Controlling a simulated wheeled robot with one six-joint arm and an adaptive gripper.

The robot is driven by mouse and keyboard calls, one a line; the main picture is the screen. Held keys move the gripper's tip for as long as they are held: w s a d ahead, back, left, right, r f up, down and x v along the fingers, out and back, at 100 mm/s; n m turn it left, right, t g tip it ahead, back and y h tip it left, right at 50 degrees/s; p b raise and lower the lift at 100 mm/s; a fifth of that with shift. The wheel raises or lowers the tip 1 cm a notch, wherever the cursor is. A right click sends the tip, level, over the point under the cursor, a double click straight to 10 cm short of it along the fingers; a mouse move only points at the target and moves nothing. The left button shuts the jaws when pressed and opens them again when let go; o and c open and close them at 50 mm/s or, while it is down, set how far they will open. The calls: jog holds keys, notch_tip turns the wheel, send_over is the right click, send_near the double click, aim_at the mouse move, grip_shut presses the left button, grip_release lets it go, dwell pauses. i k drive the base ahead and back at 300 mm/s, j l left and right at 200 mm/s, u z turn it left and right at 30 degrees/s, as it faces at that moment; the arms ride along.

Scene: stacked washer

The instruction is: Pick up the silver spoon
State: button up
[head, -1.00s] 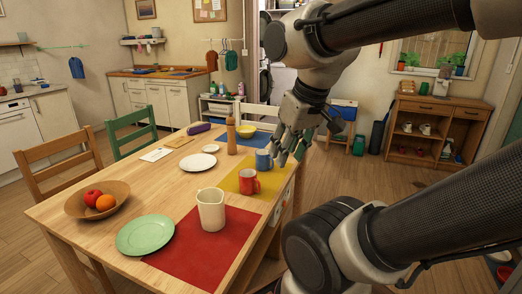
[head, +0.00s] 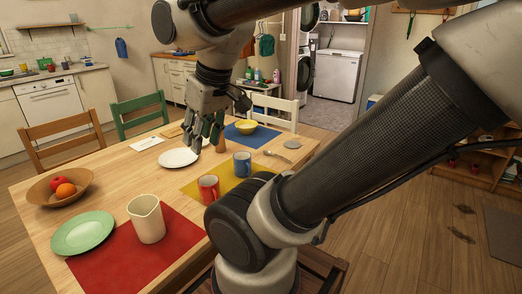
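A small silver item that looks like the spoon (head: 279,155) lies on the wooden table (head: 115,165) near its right edge, to the right of the blue mug (head: 242,163). My gripper (head: 205,143) points down over the table, left of the spoon and apart from it. Its fingers look spread, with nothing seen between them.
A yellow bowl (head: 246,127), red mug (head: 208,188), cream pitcher (head: 146,220), green plate (head: 83,232) and fruit bowl (head: 43,193) stand on the table. A small grey disc (head: 291,144) lies behind the spoon. Chairs stand along the far sides.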

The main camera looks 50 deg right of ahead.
aim_at(265, 152)
jog(key=l, duration=0.6)
jog(key=l+z, duration=0.15)
jog(key=l, duration=0.4)
jog(key=i+l+z, duration=0.1)
jog(key=l+z, duration=0.15)
jog(key=z, duration=0.2)
jog(key=i+l+z, duration=0.15)
jog(key=z, duration=0.35)
